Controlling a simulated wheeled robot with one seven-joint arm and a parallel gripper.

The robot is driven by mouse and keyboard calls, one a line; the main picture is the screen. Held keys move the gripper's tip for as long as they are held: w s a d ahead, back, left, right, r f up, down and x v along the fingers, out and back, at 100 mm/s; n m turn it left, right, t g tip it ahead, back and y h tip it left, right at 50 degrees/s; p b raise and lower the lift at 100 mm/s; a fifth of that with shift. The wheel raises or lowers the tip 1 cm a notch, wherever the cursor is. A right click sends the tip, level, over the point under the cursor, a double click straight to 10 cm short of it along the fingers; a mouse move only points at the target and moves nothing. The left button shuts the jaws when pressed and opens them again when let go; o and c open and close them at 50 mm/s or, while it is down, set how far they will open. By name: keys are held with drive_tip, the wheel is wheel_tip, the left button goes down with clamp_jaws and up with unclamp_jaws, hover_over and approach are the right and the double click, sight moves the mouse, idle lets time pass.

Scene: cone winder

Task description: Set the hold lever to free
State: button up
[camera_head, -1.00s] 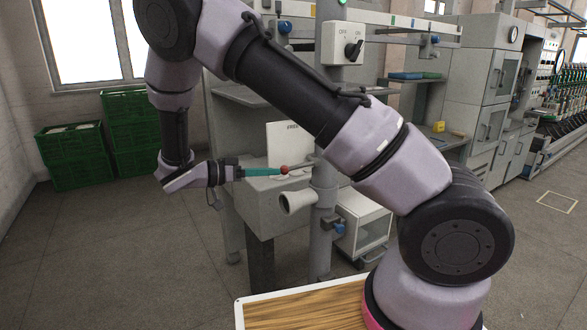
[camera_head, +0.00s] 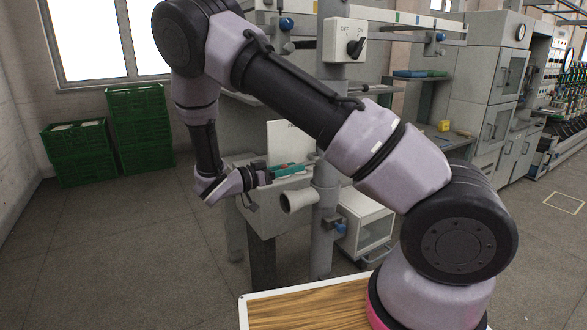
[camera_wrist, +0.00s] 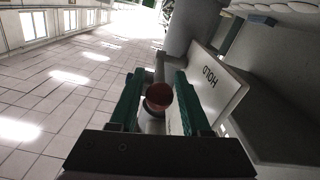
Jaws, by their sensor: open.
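The hold lever shows as a red-brown ball knob (camera_wrist: 158,96) in the wrist view, between the two green fingers of my gripper (camera_wrist: 157,82). The jaws are open, with one finger on each side of the knob; I cannot tell whether either touches it. A white plate marked HOLD (camera_wrist: 217,88) stands just right of the fingers. In the head view my gripper (camera_head: 292,169) reaches right, in front of the same white plate (camera_head: 284,139). The knob is not clearly visible there. The lever's shaft is mostly hidden.
A switch box (camera_head: 345,41) is mounted higher up. Green crates (camera_head: 138,125) stand at the back left. The floor at left is clear.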

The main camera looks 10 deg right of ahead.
drive_tip(key=shift+w+d, duration=0.15)
drive_tip(key=shift+d, duration=0.3)
clamp_jaws()
idle(1.1)
